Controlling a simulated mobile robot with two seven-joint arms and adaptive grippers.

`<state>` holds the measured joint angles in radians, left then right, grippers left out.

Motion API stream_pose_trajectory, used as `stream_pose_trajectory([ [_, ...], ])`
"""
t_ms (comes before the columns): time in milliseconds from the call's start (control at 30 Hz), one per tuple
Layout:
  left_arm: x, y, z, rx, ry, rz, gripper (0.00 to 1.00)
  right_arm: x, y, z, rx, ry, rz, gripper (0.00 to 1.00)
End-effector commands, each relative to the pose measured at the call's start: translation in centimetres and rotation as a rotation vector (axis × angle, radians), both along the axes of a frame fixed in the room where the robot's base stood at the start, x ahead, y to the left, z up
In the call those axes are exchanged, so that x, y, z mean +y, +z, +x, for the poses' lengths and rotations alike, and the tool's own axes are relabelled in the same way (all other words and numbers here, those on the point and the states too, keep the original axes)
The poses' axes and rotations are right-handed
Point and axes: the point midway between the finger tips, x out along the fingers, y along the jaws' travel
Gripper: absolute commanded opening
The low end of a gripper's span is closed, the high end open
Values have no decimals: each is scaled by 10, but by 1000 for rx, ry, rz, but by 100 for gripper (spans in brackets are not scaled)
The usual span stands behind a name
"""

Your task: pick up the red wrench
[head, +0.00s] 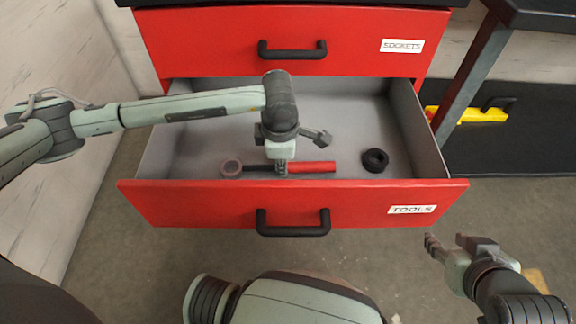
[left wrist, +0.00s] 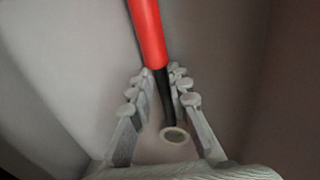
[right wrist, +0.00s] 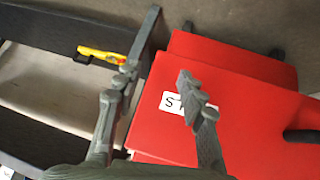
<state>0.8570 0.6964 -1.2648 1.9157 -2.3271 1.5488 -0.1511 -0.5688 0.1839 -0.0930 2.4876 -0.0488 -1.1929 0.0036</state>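The red wrench (head: 312,167) is in the open tools drawer, close behind its front panel. Its red handle points right, and its dark shank ends in a grey ring at left. My left gripper (head: 281,168) reaches down over its middle. In the left wrist view, the fingers (left wrist: 160,88) stand on either side of the wrench's dark shank (left wrist: 165,95), with narrow gaps showing; the red handle runs off the top. My right gripper (head: 455,250) is open and empty, outside the drawer at right; its spread fingers (right wrist: 158,75) show in the right wrist view.
A black ring (head: 375,160) lies in the drawer right of the wrench. The drawer front (head: 180,205) and side walls bound the space; a closed red sockets drawer (head: 210,45) is above. A yellow object (head: 485,114) lies at right beyond a table leg.

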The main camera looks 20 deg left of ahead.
Motion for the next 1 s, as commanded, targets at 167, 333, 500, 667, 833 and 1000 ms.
stream_pose_trajectory([
  [167, 0, -6, 1, 1, -2, -1, 18, 1, 1, 2, -9, 3, 3, 40],
  [333, 0, -6, 1, 0, -2, -1, 11, 1, 1, 2, -9, 3, 3, 40],
  [500, 0, -5, 1, 0, -2, -1, 0, 1, 1, 2, -9, 3, 3, 40],
  [667, 0, -5, 1, 0, -2, -2, 0, 1, 1, 2, -8, 3, 3, 40],
  [833, -1, -4, 2, -3, -2, -2, 0, 1, 1, 1, -7, 3, 2, 40],
  [1000, -1, 3, 2, -5, -2, -2, 0, 1, 1, 1, -4, 2, 1, 40],
])
